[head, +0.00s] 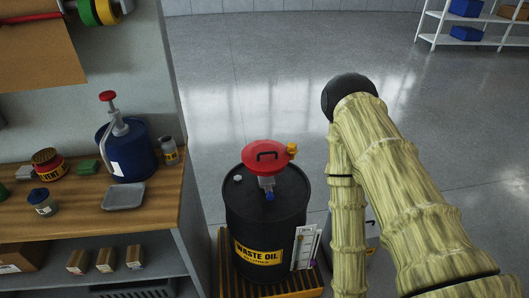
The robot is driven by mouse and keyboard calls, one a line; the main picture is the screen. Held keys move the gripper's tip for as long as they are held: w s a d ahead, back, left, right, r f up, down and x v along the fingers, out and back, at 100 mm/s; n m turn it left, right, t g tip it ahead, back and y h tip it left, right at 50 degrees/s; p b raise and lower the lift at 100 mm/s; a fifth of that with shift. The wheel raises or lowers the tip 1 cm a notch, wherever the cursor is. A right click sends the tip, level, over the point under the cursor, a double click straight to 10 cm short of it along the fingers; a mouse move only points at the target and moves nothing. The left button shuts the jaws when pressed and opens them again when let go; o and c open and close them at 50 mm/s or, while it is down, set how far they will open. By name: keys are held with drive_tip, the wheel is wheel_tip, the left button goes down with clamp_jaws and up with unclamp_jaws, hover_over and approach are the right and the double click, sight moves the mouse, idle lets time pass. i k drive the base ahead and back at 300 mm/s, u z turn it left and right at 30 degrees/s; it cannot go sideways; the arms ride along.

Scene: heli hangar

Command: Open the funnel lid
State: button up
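A yellow-orange fitting (292,149) sits at the lid's right edge. My arm is to the right of the drum, bent at a black joint, with a segment running down out of the picture. My gripper is not visible, so I cannot tell its state.
The drum stands on a striped pallet (228,270), with a white document holder (305,248) at its right side. A wooden workbench (165,200) with a blue pump container (137,155) and several small items is on the left. Behind the drum the grey floor is clear.

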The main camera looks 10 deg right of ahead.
sight(266, 150)
drive_tip(key=u, duration=2.55)
drive_tip(key=k, duration=0.75)
drive_tip(key=z, duration=1.4)
drive_tip(key=i, duration=0.5)
drive_tip(key=z, duration=0.05)
